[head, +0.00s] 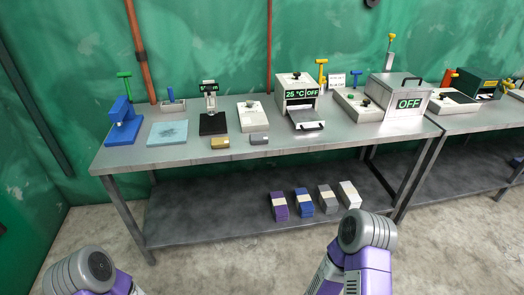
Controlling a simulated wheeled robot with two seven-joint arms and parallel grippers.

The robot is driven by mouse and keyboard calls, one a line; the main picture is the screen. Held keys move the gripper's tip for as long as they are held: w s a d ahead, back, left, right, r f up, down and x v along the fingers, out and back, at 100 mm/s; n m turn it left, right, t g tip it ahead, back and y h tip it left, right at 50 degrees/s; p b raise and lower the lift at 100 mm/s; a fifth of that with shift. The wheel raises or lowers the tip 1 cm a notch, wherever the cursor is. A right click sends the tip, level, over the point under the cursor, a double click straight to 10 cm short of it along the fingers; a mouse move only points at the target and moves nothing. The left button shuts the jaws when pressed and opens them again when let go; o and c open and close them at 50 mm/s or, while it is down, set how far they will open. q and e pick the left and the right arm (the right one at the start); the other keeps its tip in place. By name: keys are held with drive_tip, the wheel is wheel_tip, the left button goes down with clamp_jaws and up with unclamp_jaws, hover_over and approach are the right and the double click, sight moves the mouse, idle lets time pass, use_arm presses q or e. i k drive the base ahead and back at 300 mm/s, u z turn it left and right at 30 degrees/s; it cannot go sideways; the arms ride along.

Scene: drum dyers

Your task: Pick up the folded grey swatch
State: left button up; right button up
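A folded grey swatch (326,203) with a pale band stands on the dark lower shelf under the near table. It is third from the left in a row of folded pieces, between the blue one (303,205) and the white one (349,199). A small grey block (259,139) lies at the front edge of the tabletop; I cannot tell whether it is cloth. Parts of both my arms show along the bottom of the head view, but neither gripper is in view.
A purple folded piece (278,212) ends the row at left. The steel tabletop (180,157) overhangs the lower shelf (215,215), whose left part is clear. A tan block (220,143) and several devices stand on top. Table legs (126,215) flank the shelf.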

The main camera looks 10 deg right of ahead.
sight(255, 139)
drive_tip(key=u, duration=1)
drive_tip(key=i, duration=1)
drive_tip(key=z, duration=0.2)
